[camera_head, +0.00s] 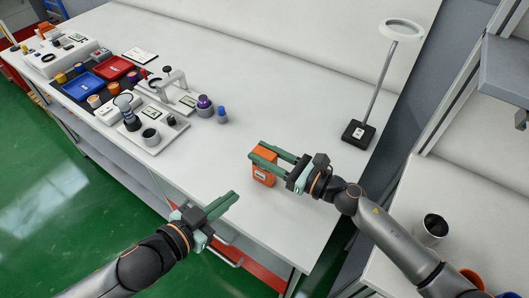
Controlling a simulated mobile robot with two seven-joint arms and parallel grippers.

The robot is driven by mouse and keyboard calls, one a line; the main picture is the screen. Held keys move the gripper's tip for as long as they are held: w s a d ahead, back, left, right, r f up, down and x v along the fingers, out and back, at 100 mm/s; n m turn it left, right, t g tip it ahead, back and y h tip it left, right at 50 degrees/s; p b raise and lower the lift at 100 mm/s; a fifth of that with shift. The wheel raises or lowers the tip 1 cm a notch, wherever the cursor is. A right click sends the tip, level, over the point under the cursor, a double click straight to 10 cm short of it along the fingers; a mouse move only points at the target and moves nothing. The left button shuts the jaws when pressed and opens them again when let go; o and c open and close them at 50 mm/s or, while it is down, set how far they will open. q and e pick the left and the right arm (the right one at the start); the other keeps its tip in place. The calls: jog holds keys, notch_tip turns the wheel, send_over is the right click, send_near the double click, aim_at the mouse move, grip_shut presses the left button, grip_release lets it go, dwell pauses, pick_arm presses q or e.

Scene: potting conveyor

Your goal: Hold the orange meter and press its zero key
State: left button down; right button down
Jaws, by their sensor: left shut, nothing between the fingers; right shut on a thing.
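The orange meter (262,174) is a small boxy device with a pale label or display on its front, near the front edge of the white table. My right gripper (266,155) reaches in from the right and is shut on the meter, with its green fingers along the upper part. Whether the meter touches the table is hard to tell. My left gripper (233,198) is lower and to the left of the meter, shut and empty, with its tips apart from the meter. The zero key is too small to make out.
A lamp with a ring head (404,29) stands on a black base (358,134) behind my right gripper. A blue tray (83,86), a red tray (113,68) and a white fixture (165,132) crowd the left. The table's middle is clear. A dark-mouthed cup (434,228) stands at right.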

aim_at(260, 175)
pick_arm(q)
jog(key=shift+w+a+f+n+y, duration=0.1)
jog(key=shift+w+a+n+y, duration=0.1)
jog(key=shift+n, duration=0.3)
jog(key=shift+w+a+f+n+y, duration=0.1)
jog(key=shift+w+n, duration=0.05)
jog(key=shift+n, duration=0.35)
jog(key=shift+w+a+f+n+g+y, duration=0.15)
jog(key=shift+n+g, duration=0.1)
jog(key=shift+n, duration=0.3)
jog(key=shift+w+a+f+n+g+y, duration=0.15)
jog(key=shift+n+g, duration=0.1)
jog(key=shift+n, duration=0.3)
jog(key=shift+s+a+f+n+g, duration=0.1)
jog(key=shift+f+n+g, duration=0.05)
jog(key=shift+n, duration=0.35)
jog(key=shift+a+f+n+g, duration=0.1)
jog(key=shift+n+g, duration=0.05)
jog(key=shift+n, duration=0.35)
jog(key=s+n+g, duration=0.1)
jog(key=n, duration=0.1)
jog(key=f+n+g, duration=0.1)
jog(key=s+n+g, duration=0.1)
jog(key=n, duration=0.1)
jog(key=shift+s+d+f+n+g+y, duration=0.2)
jog(key=shift+s+d+n+g+y, duration=0.1)
